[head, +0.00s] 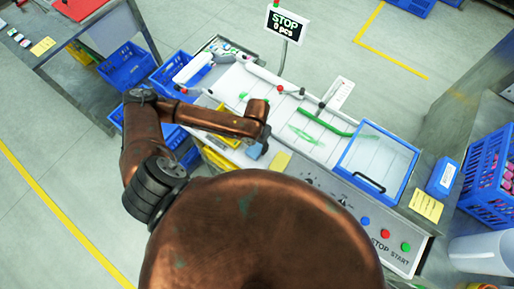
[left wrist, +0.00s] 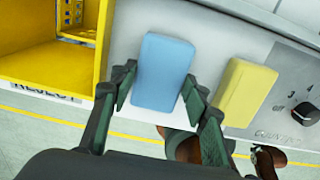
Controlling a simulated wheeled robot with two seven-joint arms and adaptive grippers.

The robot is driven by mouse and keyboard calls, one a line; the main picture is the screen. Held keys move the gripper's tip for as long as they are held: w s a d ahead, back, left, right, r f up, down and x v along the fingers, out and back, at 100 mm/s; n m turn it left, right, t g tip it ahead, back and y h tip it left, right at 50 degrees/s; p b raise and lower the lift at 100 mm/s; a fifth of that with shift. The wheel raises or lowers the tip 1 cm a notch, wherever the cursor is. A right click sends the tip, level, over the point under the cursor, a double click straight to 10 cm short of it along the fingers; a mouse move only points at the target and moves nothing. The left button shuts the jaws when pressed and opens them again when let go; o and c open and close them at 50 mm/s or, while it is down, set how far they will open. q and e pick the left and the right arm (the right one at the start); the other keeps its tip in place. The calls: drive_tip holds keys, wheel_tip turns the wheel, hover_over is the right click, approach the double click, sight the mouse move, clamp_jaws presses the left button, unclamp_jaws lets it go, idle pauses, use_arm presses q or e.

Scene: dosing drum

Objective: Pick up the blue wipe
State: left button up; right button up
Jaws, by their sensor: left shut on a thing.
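The blue wipe (left wrist: 163,72) is a light blue block between the two dark fingers of my left gripper (left wrist: 160,84) in the left wrist view. My left gripper is shut on it, one finger at each long side. In the head view a small part of the blue wipe (head: 255,152) shows below my left gripper (head: 258,143), at the front of the machine. The fingers are mostly hidden there by my arm. Whether the wipe touches the surface under it is unclear. My right gripper is not in view.
A yellow block (left wrist: 247,92) lies just right of the wipe, beside a knob panel (left wrist: 290,95). A yellow reject bin (left wrist: 48,75) stands left. A blue-framed lid (head: 340,160) is at right. A display (head: 286,22) reads STOP, 0 pcs. Blue crates (head: 126,66) stand at left.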

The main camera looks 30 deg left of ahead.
sight(257, 147)
use_arm(q)
drive_tip(key=shift+r, duration=0.5)
wheel_tip(257, 147, up, 2)
drive_tip(key=shift+w+r, duration=0.1)
drive_tip(key=shift+r, duration=0.1)
drive_tip(key=s+r, duration=0.1)
drive_tip(key=s+d+r, duration=0.1)
drive_tip(key=s+r, duration=0.1)
drive_tip(key=shift+d+r, duration=0.25)
drive_tip(key=shift+r, duration=0.15)
drive_tip(key=shift+s+d+r+p, duration=0.85)
drive_tip(key=shift+s+p, duration=0.8)
drive_tip(key=shift+p, duration=0.6)
drive_tip(key=shift+s+d+r+p, duration=0.7)
drive_tip(key=shift+s+r+p, duration=0.4)
drive_tip(key=shift+s+p, duration=0.85)
drive_tip(key=shift+s+d+r+p, duration=0.85)
drive_tip(key=shift+s+p, duration=0.45)
drive_tip(key=shift+p, duration=1.3)
drive_tip(key=shift+a+r, duration=0.1)
